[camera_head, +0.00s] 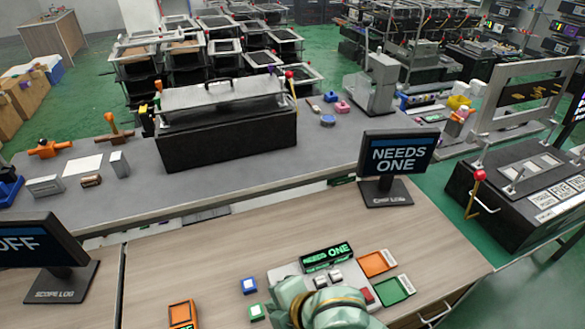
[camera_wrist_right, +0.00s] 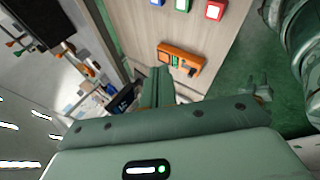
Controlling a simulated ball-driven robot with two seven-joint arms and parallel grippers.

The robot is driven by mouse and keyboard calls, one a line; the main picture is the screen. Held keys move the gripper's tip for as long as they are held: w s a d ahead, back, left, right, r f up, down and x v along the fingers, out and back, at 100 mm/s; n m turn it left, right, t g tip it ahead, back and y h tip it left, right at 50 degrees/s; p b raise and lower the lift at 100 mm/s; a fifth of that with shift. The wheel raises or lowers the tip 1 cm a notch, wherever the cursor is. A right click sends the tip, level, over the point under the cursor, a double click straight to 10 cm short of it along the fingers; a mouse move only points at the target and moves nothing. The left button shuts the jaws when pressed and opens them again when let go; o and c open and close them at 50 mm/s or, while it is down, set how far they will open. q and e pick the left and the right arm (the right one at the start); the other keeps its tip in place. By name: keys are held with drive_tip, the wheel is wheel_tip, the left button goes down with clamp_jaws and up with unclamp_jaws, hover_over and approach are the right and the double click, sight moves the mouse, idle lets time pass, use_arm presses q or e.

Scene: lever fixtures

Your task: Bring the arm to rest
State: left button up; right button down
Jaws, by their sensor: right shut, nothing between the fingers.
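My right arm, in pale green, shows at the bottom centre of the head view, and the hand part (camera_head: 292,298) is over the near desk (camera_head: 200,252) beside the small device panel. In the right wrist view my right gripper's fingers (camera_wrist_right: 157,84) are together with nothing between them. They are apart from the orange control box (camera_wrist_right: 181,62) on the desk, which also shows at the bottom of the head view (camera_head: 182,314). The arm hides part of the panel. I cannot make out my left gripper in either view.
A "NEEDS ONE" screen (camera_head: 392,160) stands at the desk's back right, and another screen (camera_head: 40,245) at the left. Blue (camera_head: 249,286) and green (camera_head: 256,312) blocks and orange (camera_head: 377,263) and green (camera_head: 394,291) trays surround the panel. A black lever fixture (camera_head: 225,130) stands behind.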

drive_tip(key=s+d+r+m+t+h, duration=0.1)
drive_tip(key=s+d+m+h, duration=0.2)
drive_tip(key=d+m+h, duration=0.9)
drive_tip(key=s+d+r+m+t+y, duration=0.1)
drive_tip(key=s+d+m, duration=0.35)
drive_tip(key=d, duration=1.65)
drive_tip(key=s+a+f+m+g+y+b, duration=0.1)
drive_tip(key=s+a+f+g+y+b, duration=0.1)
drive_tip(key=f, duration=1.4)
drive_tip(key=s+a+f+m+g+y+b, duration=0.1)
drive_tip(key=s+a+f+b, duration=0.15)
drive_tip(key=f, duration=1.25)
drive_tip(key=s+f+m+g+y+b, duration=0.1)
drive_tip(key=s+f+m+g+b, duration=0.1)
drive_tip(key=s+f, duration=1.5)
drive_tip(key=shift+s+f+m+g+y, duration=0.35)
drive_tip(key=shift+s+m+g, duration=0.2)
drive_tip(key=shift+s, duration=0.25)
